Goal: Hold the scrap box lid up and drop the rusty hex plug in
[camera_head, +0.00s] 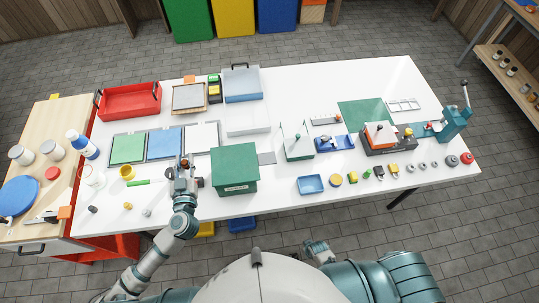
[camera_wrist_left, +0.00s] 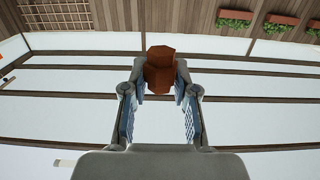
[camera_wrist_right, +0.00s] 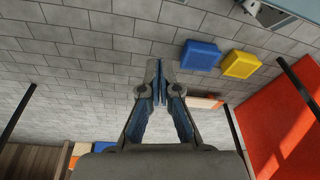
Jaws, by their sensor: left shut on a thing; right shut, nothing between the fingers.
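The rusty hex plug (camera_wrist_left: 160,70) is reddish brown and sits between the fingertips of my left gripper (camera_wrist_left: 160,88), which is shut on it. In the head view my left gripper (camera_head: 183,163) is above the bench, just left of the green scrap box. The scrap box (camera_head: 235,175) is a closed-looking green box with a pale label on its front, near the bench's front edge. Its lid (camera_head: 235,158) appears down. My right gripper (camera_head: 318,249) is in front of the bench, close to my body. In the right wrist view its fingers (camera_wrist_right: 158,85) are together and empty.
A blue tray (camera_head: 311,184) and several small parts lie right of the scrap box. Green, blue and white mats (camera_head: 164,143) lie to its left. A clear-fronted box (camera_head: 297,141) stands behind it on the right. Blue and yellow bins (camera_wrist_right: 200,55) are on the floor.

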